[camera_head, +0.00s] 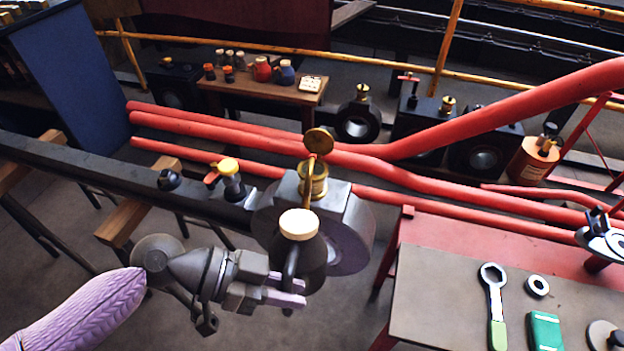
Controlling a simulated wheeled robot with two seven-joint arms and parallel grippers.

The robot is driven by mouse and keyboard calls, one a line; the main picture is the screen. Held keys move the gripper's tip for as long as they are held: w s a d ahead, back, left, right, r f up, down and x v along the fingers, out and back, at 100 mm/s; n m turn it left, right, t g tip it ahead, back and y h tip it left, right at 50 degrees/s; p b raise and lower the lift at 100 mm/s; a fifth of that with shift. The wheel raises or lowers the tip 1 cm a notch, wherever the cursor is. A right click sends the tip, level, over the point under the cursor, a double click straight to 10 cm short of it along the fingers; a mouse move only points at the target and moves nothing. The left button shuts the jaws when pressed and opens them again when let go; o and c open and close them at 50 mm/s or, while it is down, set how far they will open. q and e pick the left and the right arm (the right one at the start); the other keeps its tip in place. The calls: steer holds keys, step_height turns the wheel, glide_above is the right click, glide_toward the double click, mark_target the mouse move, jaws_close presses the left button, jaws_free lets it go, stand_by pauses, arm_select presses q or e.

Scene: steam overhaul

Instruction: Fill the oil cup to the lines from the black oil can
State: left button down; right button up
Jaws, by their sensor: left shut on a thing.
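My left gripper (288,288) is shut on the black oil can (302,256), a dark round can with a cream top, held in front of the grey bearing block. A thin brass spout rises from the can's top in front of the brass oil cup (319,186). The oil cup stands on the block, and its round brass lid (318,141) is tipped up open. The spout tip overlaps the cup in this view; I cannot tell whether it is inside. The lines and the oil level in the cup are not visible. My right gripper is not in view.
Red pipes (440,175) run behind the block. A red-edged bench (440,290) at right holds a green-handled wrench (495,300), a ring (537,286) and a green box (545,331). Bottles stand on a back table (270,95).

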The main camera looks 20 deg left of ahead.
mark_target(288, 286)
arm_select(q)
steer(key=shift+s, duration=0.1)
stand_by(0.3)
steer(key=shift+r+g+p, duration=0.3)
steer(key=shift+r+p, duration=0.3)
steer(key=shift+p, duration=0.15)
steer(key=shift+r, duration=0.15)
steer(key=shift+r+n+p, duration=0.4)
steer(key=shift+r+p, duration=0.05)
steer(key=shift+p, duration=0.2)
steer(key=shift+r, duration=0.1)
steer(key=shift+r+p, duration=0.6)
steer(key=shift+p, duration=0.1)
steer(key=shift+w+r+n+g+p, duration=0.2)
steer(key=shift+r+n+g+p, duration=0.15)
steer(key=shift+r+p, duration=0.3)
